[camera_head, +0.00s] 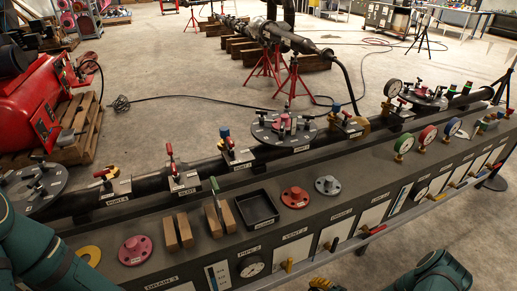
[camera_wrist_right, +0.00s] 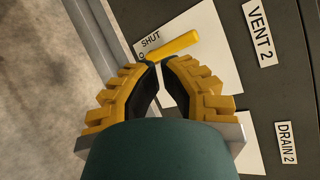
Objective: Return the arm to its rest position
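My right arm (camera_head: 435,275), dark teal, comes in at the lower right of the head view. The yellow fingers of my right gripper (camera_head: 322,284) show at the bottom edge, low by the front of the bench. In the right wrist view my right gripper (camera_wrist_right: 160,65) has its fingertips close together, with a narrow gap. The tips are beside one end of a yellow lever handle (camera_wrist_right: 176,46), next to the SHUT label; I cannot tell whether they touch it. My left arm (camera_head: 38,250) fills the lower left corner of the head view; its gripper is out of frame.
The long grey bench (camera_head: 345,205) runs diagonally, with labelled panels and handles along its front. On it are a black tray (camera_head: 257,210), wooden blocks (camera_head: 184,229), a red flange (camera_head: 295,197) and gauges (camera_head: 251,266). Open floor (camera_head: 420,255) shows at the lower right.

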